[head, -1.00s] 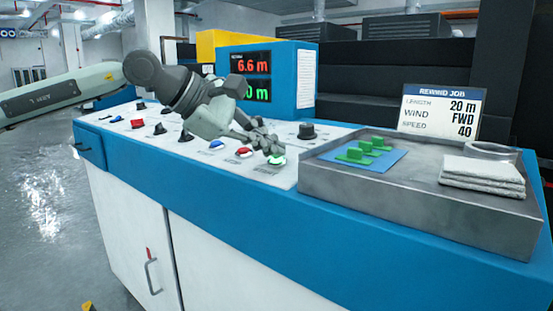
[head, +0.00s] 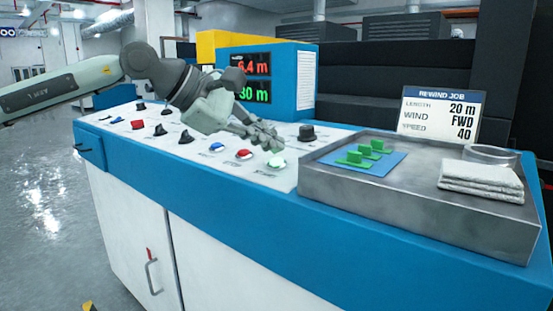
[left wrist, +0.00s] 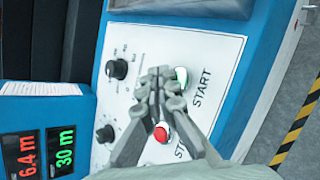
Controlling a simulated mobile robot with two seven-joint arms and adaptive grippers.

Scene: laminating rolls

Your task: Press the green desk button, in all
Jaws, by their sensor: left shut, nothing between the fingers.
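The green button (head: 277,162) sits on the white panel of the blue desk, at the right end of the button row, and looks bright. In the left wrist view the green button (left wrist: 181,76) is beside the word START, partly covered by my fingers. My left gripper (head: 270,141) is shut and empty, its fingertips just above and behind the green button. A small gap shows between them in the head view. In the left wrist view my left gripper (left wrist: 160,80) points at the panel next to the button. My right gripper is not in view.
A red button (head: 244,154) and a blue button (head: 217,146) are left of the green one. A black knob (head: 307,132) stands behind it. A metal tray (head: 420,210) with green pieces and folded cloths is on the right. A display reads 6.4 m and 30 m.

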